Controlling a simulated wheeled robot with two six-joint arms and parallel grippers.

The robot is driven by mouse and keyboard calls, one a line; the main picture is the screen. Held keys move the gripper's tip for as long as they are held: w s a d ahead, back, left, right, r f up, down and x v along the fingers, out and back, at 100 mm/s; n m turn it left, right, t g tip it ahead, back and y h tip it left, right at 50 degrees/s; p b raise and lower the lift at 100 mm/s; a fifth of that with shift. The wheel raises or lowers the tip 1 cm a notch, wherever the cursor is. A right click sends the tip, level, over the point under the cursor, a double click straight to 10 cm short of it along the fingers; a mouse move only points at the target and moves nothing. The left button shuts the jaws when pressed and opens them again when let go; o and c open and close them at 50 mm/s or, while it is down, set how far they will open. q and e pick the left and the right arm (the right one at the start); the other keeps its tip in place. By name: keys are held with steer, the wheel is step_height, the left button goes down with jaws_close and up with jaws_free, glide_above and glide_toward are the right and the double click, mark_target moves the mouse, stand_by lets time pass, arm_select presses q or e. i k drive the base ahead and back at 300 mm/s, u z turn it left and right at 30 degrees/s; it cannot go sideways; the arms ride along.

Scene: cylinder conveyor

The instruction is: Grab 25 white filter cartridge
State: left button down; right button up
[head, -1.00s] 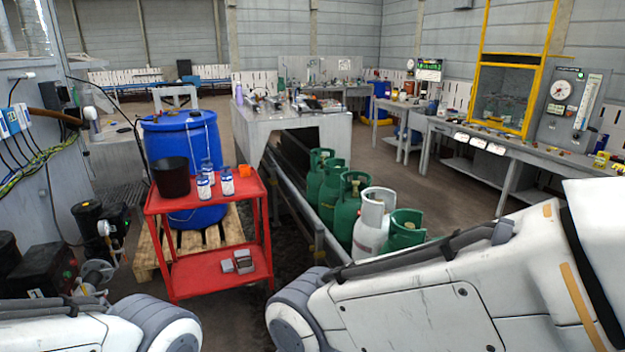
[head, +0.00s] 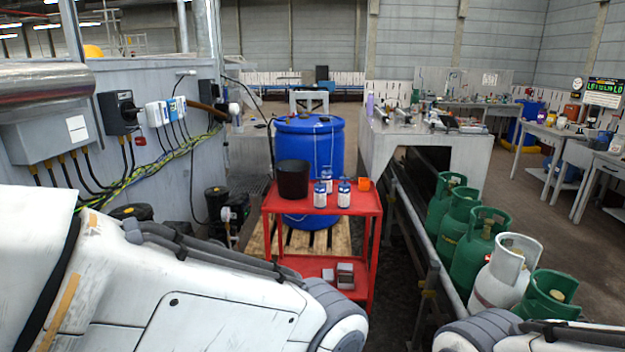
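I cannot make out a thing that is clearly a white filter cartridge. Small white-and-blue containers stand upright on the top shelf of the red cart (head: 372,245): one at the front left (head: 320,195), one at the front right (head: 344,195), and one partly hidden behind them (head: 326,174). They are too small for me to read labels. Small boxes (head: 345,273) lie on the cart's lower shelf. White links of both my arms fill the bottom left and bottom right corners. Neither gripper shows.
A black bucket (head: 293,180) and an orange cup (head: 363,184) share the cart's top. A blue drum (head: 309,140) on a wooden pallet (head: 262,243) stands behind. Several green gas cylinders (head: 478,247) and a white one (head: 503,273) line the conveyor (head: 420,232) at right.

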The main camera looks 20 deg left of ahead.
mark_target(344, 186)
steer(key=u, duration=0.25)
steer(key=i, duration=0.95)
steer(key=u, duration=0.15)
